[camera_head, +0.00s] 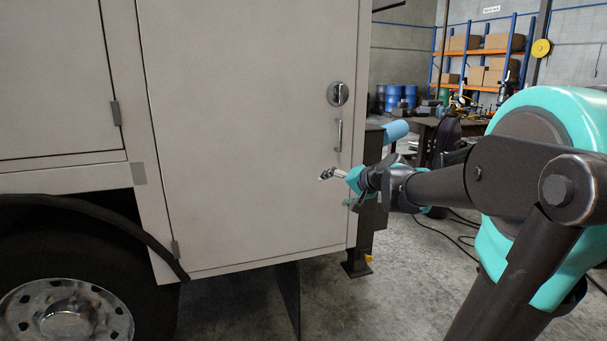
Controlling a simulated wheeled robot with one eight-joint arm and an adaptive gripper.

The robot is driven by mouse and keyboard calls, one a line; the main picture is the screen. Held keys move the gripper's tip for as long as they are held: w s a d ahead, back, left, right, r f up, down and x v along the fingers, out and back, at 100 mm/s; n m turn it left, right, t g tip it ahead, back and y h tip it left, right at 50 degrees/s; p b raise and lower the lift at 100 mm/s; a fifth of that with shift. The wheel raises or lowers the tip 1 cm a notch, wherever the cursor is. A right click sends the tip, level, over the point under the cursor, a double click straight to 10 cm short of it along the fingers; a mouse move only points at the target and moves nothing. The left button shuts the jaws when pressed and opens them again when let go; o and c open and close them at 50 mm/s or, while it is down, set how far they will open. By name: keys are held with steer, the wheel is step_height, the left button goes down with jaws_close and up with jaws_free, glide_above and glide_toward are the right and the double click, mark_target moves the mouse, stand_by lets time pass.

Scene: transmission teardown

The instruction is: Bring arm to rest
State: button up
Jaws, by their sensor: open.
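My arm comes in from the right and reaches left across the picture. My gripper (327,174) is at its far end, open and small in view. It is in front of the right part of a closed beige cabinet door (250,130), below the door's handle (339,136). I see nothing between its fingers. Whether the fingertips touch the door I cannot tell.
A truck wheel (66,318) and black fender are at the lower left. A dark metal post (366,225) stands beside the door's right edge. Blue barrels (400,96) and shelving with boxes (490,60) are at the back. Cables (445,235) lie on the concrete floor.

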steer(key=s+d+f+n+g+h, duration=0.1)
steer(key=s+d+f+g+h, duration=0.1)
steer(key=s+f, duration=0.6)
steer(key=s+d+f+n+g+h, duration=0.2)
steer(key=s+d+f, duration=0.1)
steer(key=s+f, duration=0.6)
steer(key=s+d+f+n+g+h, duration=0.1)
steer(key=s+d+f+g+h, duration=0.1)
steer(key=s+f, duration=0.7)
steer(key=shift+s+d+n+h, duration=0.3)
steer(key=shift+s+d+n, duration=0.1)
steer(key=shift+d, duration=0.4)
